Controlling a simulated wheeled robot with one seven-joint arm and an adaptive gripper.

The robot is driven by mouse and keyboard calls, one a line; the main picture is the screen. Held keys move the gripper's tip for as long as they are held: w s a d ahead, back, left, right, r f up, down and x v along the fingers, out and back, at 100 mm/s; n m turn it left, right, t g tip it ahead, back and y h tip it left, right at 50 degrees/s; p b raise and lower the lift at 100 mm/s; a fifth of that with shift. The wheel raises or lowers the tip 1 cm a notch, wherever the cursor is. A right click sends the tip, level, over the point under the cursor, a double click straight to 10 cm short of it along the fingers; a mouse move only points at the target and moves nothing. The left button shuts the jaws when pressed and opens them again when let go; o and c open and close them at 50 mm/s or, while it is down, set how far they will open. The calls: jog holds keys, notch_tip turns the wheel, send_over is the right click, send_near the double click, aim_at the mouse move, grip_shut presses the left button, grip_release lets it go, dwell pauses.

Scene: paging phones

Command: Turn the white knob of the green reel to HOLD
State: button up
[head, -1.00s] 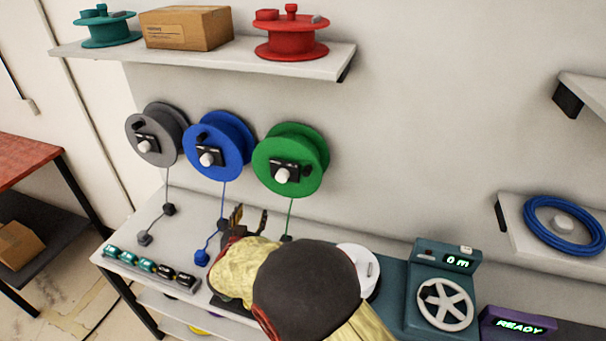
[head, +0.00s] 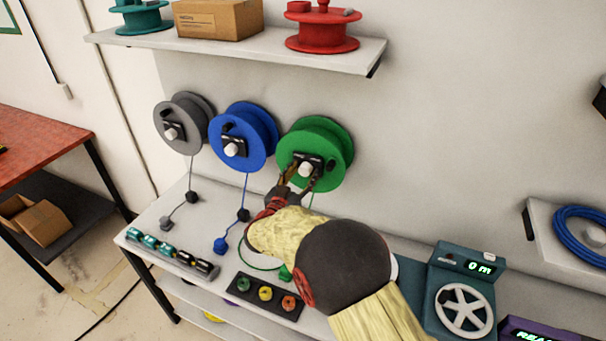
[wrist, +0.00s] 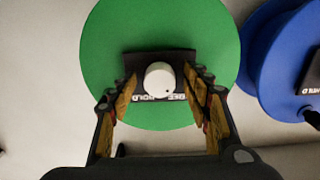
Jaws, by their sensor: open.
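The green reel (head: 328,142) is mounted on the wall, rightmost of three reels. Its white knob (head: 305,169) sits on a black plate at the reel's front. My gripper (head: 301,179) is raised in front of this plate. In the wrist view the white knob (wrist: 159,78) lies between the two open fingers of my gripper (wrist: 165,85), with gaps on both sides. The black plate (wrist: 148,60) carries white lettering, partly hidden by the knob; "HOLD" seems to read at its lower left. A small dark mark shows on the knob's lower right.
The blue reel (head: 237,128) and grey reel (head: 176,113) hang to the left in the head view. A shelf (head: 240,52) runs above. The bench below holds a tray of coloured buttons (head: 243,284) and a teal device (head: 468,258) reading "0 m".

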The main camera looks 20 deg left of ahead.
jog(key=shift+w, duration=0.1)
jog(key=shift+c, duration=1.1)
jog(key=c, duration=0.9)
jog(key=shift+c, duration=0.2)
jog(key=shift+m+b, duration=0.4)
jog(key=shift+b, duration=0.05)
jog(key=m+b, duration=0.3)
jog(key=shift+f+m+b, duration=0.15)
jog(key=shift+m+b, duration=0.25)
jog(key=m+b, duration=0.4)
jog(key=shift+m, duration=0.3)
jog(key=m+b, duration=0.4)
jog(key=b, duration=0.1)
jog(key=shift+f, duration=0.1)
jog(key=m+b, duration=0.4)
jog(key=shift+m, duration=0.4)
jog(key=shift+r, duration=0.2)
